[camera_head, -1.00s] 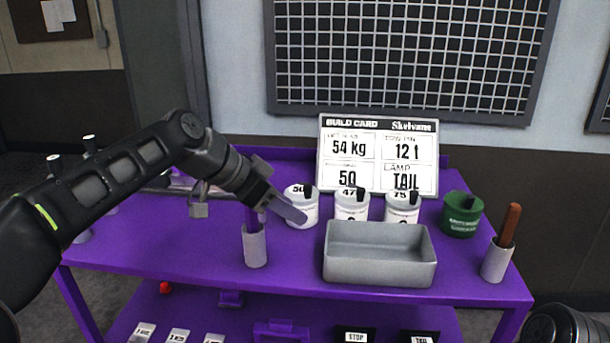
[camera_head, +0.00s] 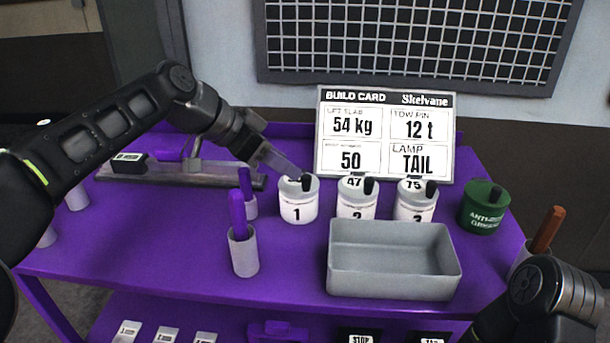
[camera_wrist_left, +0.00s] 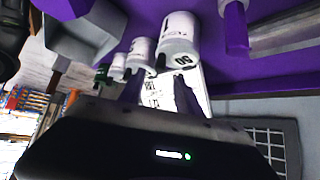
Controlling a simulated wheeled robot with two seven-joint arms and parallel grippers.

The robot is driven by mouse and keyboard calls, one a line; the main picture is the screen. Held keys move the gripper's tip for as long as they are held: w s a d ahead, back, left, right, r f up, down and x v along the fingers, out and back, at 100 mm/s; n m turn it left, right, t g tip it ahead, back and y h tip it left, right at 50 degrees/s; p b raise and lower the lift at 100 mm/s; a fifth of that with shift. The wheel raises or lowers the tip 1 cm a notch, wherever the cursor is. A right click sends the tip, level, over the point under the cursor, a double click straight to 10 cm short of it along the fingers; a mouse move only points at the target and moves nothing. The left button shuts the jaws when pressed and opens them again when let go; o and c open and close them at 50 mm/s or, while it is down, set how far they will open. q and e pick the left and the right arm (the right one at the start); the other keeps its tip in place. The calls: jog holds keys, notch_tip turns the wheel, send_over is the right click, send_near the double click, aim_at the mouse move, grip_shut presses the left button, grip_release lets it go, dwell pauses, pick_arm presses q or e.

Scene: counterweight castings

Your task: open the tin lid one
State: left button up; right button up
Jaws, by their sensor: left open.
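Tin one (camera_head: 297,208) is a white tin with a grey lid and a black tab, standing upright at the left of a row of three. In the left wrist view the fingers (camera_wrist_left: 158,98) point toward the lid. The lid sits on the tin. My right arm shows at the lower right, but its gripper is out of frame.
Tin two (camera_head: 356,200) and tin three (camera_head: 414,204) stand to the right, beside a green tin (camera_head: 484,208). A grey tray (camera_head: 394,277) is in front of them. A white holder with a purple stick (camera_head: 244,255) stands front left. The build card (camera_head: 385,135) stands behind.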

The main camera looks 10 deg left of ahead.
aim_at(305, 176)
pick_arm(q)
jog(key=x, duration=0.7)
jog(key=shift+w+d, duration=0.1)
grip_shut()
dwell(0.3)
dwell(1.0)
